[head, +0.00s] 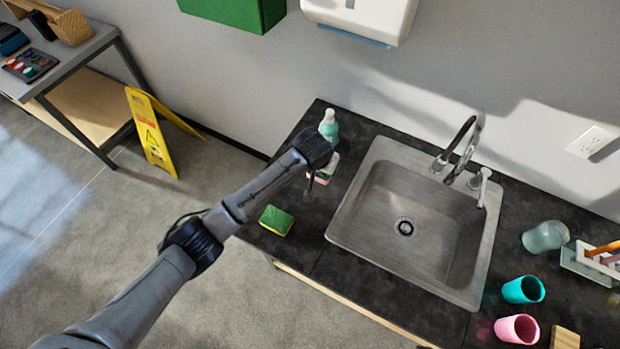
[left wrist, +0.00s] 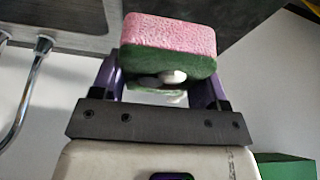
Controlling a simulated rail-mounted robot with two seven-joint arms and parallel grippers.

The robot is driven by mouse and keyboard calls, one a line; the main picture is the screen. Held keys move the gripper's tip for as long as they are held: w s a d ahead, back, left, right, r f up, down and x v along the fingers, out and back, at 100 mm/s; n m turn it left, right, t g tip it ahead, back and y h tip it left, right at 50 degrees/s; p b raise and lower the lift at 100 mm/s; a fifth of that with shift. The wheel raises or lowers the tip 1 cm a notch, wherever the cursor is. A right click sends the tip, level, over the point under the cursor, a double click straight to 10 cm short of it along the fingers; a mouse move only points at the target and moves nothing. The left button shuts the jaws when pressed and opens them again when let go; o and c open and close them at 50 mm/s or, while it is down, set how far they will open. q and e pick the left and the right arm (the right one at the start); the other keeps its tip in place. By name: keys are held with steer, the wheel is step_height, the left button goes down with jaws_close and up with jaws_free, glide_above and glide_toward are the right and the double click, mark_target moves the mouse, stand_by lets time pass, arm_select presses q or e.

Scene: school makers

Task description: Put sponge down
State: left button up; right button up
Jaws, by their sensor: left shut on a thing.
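A sponge with a pink top and green underside (left wrist: 170,38) sits between the purple fingers of my left gripper (left wrist: 157,82) in the left wrist view. The gripper is shut on it. In the head view my left gripper (head: 314,182) is over the black counter left of the sink, close to the teal soap bottle (head: 329,127). The held sponge is mostly hidden there; only a bit of pink shows. I cannot tell whether it touches the counter. A second sponge, green and yellow (head: 276,220), lies near the counter's front left edge. My right gripper is not in view.
A steel sink (head: 420,225) with a faucet (head: 458,145) is set in the black counter (head: 305,240). A yellow floor sign (head: 150,135) stands at left.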

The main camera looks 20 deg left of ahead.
arm_select(q)
steer(key=d+b+x, duration=0.1)
steer(key=b+x, duration=0.1)
steer(key=x, duration=0.3)
glide_above(294, 193)
steer(key=s, duration=0.1)
step_height(294, 193, down, 7)
steer(key=shift+s+a, duration=0.1)
steer(key=shift+a, duration=0.05)
steer(key=shift+f+b, duration=0.7)
steer(key=shift+f, duration=1.3)
steer(key=shift+m, duration=0.3)
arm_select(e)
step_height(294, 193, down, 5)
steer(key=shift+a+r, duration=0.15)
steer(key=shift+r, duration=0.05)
arm_select(q)
steer(key=o, duration=0.7)
steer(key=shift+f, duration=0.1)
steer(key=shift+o, duration=0.2)
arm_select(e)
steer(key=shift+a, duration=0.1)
